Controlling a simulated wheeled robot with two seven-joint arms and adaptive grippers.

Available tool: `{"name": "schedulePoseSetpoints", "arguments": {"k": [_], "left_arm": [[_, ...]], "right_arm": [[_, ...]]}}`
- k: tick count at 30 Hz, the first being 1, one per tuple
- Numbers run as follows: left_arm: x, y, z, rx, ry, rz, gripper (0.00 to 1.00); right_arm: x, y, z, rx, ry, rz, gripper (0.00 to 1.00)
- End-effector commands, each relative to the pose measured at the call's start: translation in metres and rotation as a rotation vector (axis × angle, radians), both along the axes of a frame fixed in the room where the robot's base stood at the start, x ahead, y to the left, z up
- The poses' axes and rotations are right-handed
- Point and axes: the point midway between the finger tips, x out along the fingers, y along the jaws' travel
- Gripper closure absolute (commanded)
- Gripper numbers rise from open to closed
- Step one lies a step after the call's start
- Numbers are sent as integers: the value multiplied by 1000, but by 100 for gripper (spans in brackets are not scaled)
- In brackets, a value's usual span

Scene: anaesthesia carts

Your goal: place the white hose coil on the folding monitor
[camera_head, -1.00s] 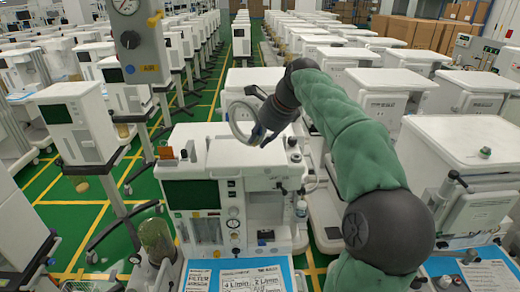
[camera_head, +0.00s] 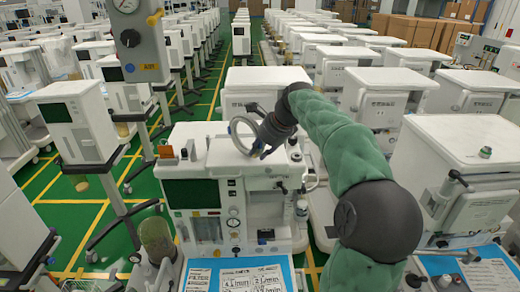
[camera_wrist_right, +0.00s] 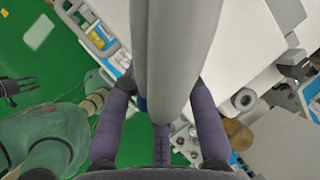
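The white hose coil (camera_head: 233,124) is a pale ring held upright at the tip of my right gripper (camera_head: 262,150). The coil hangs above the white top of the near anaesthesia cart, with its lower edge close to that top; I cannot tell whether they touch. In the right wrist view, the hose (camera_wrist_right: 175,45) runs large and grey between the dark fingers of the right gripper (camera_wrist_right: 160,115). A dark screen (camera_head: 190,194), seemingly the folding monitor, is at the cart's upper left front. My left gripper cannot be made out in the head view.
A blue-edged board with printed labels (camera_head: 238,277) lies in front. Another white cart (camera_head: 465,150) stands to the right.

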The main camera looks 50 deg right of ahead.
Motion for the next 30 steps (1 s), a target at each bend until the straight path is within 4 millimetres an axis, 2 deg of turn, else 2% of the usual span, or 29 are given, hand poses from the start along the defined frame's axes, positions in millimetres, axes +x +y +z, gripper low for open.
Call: {"name": "schedulePoseSetpoints", "arguments": {"k": [1,2,3,11,16,30], "left_arm": [[0,0,0,0,0,0,60],[0,0,0,0,0,0,60],[0,0,0,0,0,0,60],[0,0,0,0,0,0,60],[0,0,1,0,0,0,60],[0,0,3,0,0,0,60]], "right_arm": [[0,0,0,1,1,0,58],[0,0,0,1,1,0,50],[0,0,0,1,1,0,49],[0,0,0,1,1,0,49],[-3,0,8,-1,-1,0,49],[-48,2,80,-1,-1,-2,49]]}}
